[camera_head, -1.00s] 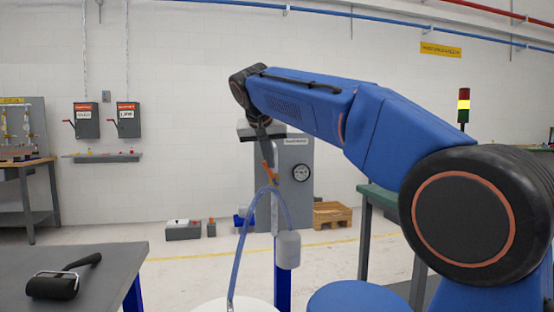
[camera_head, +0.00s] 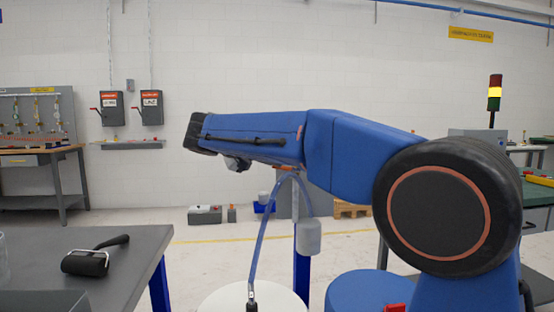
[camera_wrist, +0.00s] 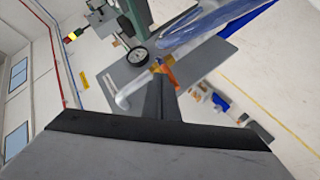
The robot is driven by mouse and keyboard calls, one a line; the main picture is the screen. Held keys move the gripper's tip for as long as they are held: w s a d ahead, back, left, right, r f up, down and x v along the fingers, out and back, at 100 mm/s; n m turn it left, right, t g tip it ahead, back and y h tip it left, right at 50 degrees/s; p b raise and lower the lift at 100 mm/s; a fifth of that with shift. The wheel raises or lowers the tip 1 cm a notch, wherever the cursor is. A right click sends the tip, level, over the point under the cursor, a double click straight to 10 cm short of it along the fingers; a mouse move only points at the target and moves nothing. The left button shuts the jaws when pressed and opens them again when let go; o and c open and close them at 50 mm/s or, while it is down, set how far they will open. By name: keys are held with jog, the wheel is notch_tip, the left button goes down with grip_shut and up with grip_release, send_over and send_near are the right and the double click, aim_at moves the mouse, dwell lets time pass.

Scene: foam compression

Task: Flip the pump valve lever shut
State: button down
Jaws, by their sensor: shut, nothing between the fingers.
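In the wrist view, my gripper (camera_wrist: 158,84) shows as dark fingers pressed together, with nothing between them. A small orange piece (camera_wrist: 168,70), apparently the valve lever, is just beside the fingertips; I cannot tell whether they touch. In the head view, an orange strip (camera_head: 286,169) shows under my arm at the top of the blue hose (camera_head: 262,232); my arm hides most of the valve there. The hose arches down to a white round top (camera_head: 252,301). A grey cylinder (camera_head: 308,237) hangs beside it. My fingertips cannot be made out in the head view.
A grey table (camera_head: 130,255) at left holds a black roller (camera_head: 86,262). A workbench (camera_head: 40,150) and two wall switch boxes (camera_head: 152,107) stand behind. A round dial (camera_wrist: 137,55) shows in the wrist view.

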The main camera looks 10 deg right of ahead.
jog(key=shift+d+f, duration=0.2)
jog(key=shift+d, duration=0.55)
jog(key=s+a+r, duration=0.6)
jog(key=s, duration=0.2)
jog(key=shift+a+r, duration=0.3)
jog(key=shift+r, duration=0.1)
dwell(0.5)
